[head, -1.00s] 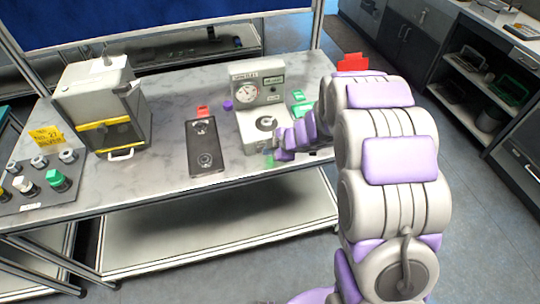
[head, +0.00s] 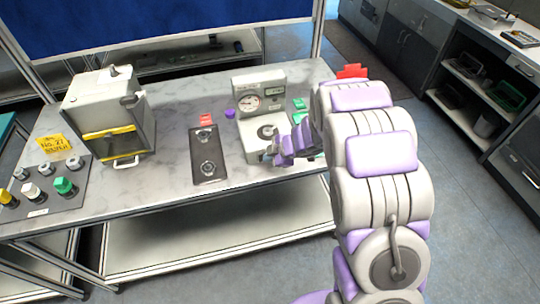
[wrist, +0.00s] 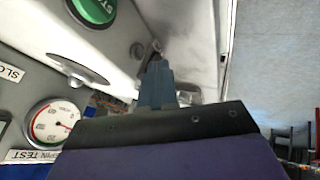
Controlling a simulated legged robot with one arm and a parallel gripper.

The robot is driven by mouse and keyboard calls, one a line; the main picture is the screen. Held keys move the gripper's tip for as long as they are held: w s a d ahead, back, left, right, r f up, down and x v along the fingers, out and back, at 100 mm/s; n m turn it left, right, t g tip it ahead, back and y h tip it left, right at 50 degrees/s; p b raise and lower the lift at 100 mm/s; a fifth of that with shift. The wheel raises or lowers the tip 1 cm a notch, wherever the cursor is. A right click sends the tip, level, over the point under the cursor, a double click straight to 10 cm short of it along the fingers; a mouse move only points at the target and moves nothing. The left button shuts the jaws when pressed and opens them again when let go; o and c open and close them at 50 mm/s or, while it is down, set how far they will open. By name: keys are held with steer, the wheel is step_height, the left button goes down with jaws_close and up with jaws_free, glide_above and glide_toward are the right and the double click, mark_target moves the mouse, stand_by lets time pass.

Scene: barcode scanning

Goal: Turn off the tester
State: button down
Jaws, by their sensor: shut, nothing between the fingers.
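The tester (head: 261,102) is a light grey machine with a round dial gauge, standing on the table right of centre in the head view. In the wrist view the gauge (wrist: 52,124) is at lower left and a green round button with white letters (wrist: 93,9) is at the top. My gripper (wrist: 157,62) is shut and empty, its fingertips close to the tester's side edge. In the head view my gripper (head: 277,155) is at the tester's front right, its tips partly hidden. I cannot tell whether it touches.
A dark panel (head: 208,155) lies left of the tester. A grey box machine with a yellow stripe (head: 110,115) stands further left. A board with several knobs (head: 42,196) lies at the far left. Green and red items lie behind my arm.

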steer(key=shift+a+r, duration=0.1)
steer(key=shift+a+r, duration=0.1)
steer(key=shift+r+p, duration=0.6)
steer(key=shift+p, duration=0.4)
